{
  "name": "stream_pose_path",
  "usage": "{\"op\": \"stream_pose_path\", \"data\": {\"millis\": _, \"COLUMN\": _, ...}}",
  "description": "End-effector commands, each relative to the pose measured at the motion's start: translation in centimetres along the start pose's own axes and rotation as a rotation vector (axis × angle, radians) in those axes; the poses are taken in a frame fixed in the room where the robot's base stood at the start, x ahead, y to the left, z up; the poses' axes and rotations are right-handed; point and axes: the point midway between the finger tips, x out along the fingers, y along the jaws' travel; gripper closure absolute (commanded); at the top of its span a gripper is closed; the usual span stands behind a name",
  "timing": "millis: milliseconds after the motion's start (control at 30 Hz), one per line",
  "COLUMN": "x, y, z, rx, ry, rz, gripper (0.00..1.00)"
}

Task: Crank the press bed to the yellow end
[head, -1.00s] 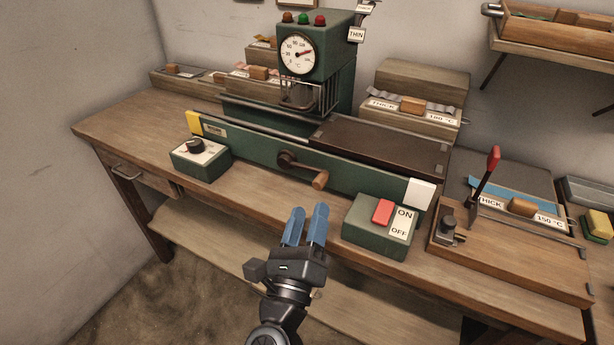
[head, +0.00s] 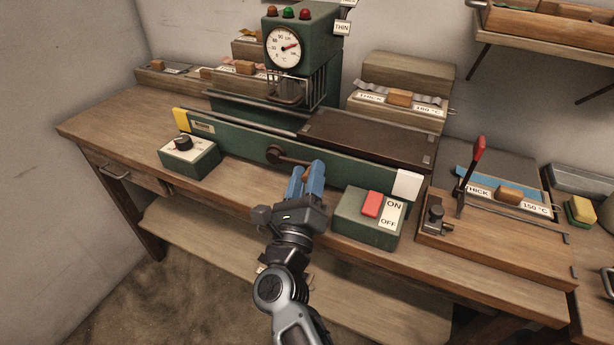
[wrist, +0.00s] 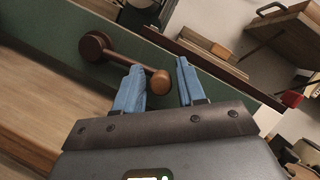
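The press has a long green rail (head: 228,143) with a yellow block (head: 181,118) at its left end and a white block (head: 407,185) at its right end. The dark flat press bed (head: 366,139) lies toward the white end. The crank hub (head: 274,154) is on the rail's front, its arm pointing right to a wooden handle (wrist: 161,82). My gripper (head: 309,169) is at the handle, hiding most of it in the head view. In the wrist view my gripper (wrist: 160,68) is open, with the handle between its blue fingers and a gap to the right finger.
A green switch box (head: 367,218) with a red ON/OFF switch stands just right of my gripper. A green knob box (head: 189,156) stands left. A wooden board with a red-tipped lever (head: 472,165) is further right. The press head with a dial (head: 284,46) rises behind.

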Motion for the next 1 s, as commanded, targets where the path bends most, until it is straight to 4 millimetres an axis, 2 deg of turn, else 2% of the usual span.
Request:
{"op": "stream_pose_path", "data": {"millis": 33, "x": 0.0, "y": 0.0, "z": 0.0, "rx": 0.0, "ry": 0.0, "rz": 0.0, "gripper": 0.66}}
{"op": "stream_pose_path", "data": {"millis": 400, "x": 0.0, "y": 0.0, "z": 0.0, "rx": 0.0, "ry": 0.0, "rz": 0.0, "gripper": 1.0}}
{"op": "stream_pose_path", "data": {"millis": 833, "x": 0.1, "y": 0.0, "z": 0.0, "rx": -0.003, "ry": 0.0, "rz": 0.001, "gripper": 1.0}}
{"op": "stream_pose_path", "data": {"millis": 1000, "x": 1.3, "y": 0.1, "z": 0.0, "rx": -0.031, "ry": 0.001, "rz": 0.011, "gripper": 1.0}}
